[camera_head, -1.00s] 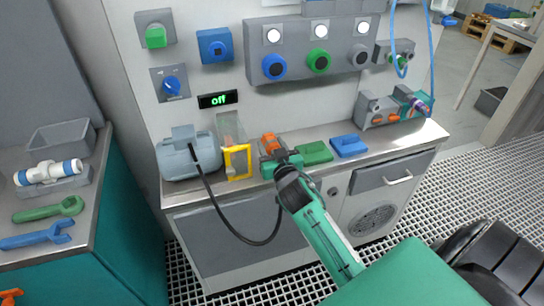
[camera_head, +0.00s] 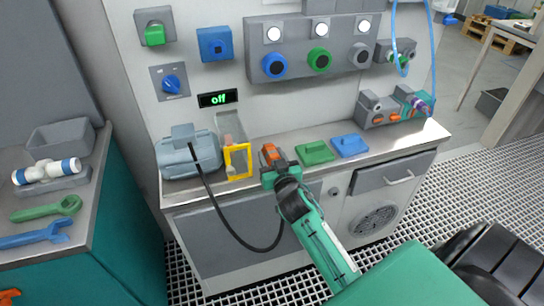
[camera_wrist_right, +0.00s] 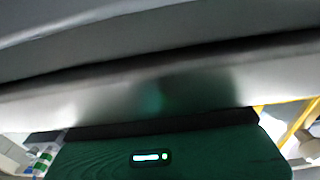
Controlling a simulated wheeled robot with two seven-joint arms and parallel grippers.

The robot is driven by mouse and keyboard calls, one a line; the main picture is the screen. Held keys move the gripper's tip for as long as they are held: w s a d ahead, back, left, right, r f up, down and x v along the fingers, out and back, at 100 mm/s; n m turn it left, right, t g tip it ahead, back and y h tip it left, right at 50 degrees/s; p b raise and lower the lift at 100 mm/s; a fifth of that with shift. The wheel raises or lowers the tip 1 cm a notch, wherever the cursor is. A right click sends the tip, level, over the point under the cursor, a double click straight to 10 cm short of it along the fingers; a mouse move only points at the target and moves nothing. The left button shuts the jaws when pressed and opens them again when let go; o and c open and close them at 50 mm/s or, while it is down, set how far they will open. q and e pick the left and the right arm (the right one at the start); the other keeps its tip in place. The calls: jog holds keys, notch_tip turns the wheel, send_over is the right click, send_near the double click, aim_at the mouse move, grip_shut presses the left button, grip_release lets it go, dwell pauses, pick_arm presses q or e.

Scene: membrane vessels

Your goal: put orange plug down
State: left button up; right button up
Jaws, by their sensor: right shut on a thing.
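The orange plug (camera_head: 269,152) is at the tip of my right gripper (camera_head: 274,163), over the front part of the bench top (camera_head: 296,145). The right gripper is shut on it. I cannot tell whether the plug touches the bench. A green plug piece (camera_head: 315,153) and a blue one (camera_head: 350,146) lie on the bench just right of the gripper. In the right wrist view the green gripper housing (camera_wrist_right: 170,155) fills the bottom, and the plug cannot be made out. My left gripper is not in view.
A yellow frame (camera_head: 238,162) and a blue-grey vessel (camera_head: 190,155) with a black hose stand left of the gripper. A grey connector block (camera_head: 375,112) stands at the right back. A side bench (camera_head: 92,215) with wrenches is at far left.

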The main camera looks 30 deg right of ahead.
jog(key=shift+f, duration=0.1)
jog(key=o, duration=1.1)
jog(key=shift+o, duration=0.9)
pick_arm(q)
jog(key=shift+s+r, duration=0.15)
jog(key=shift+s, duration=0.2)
pick_arm(e)
jog(key=shift+r, duration=0.2)
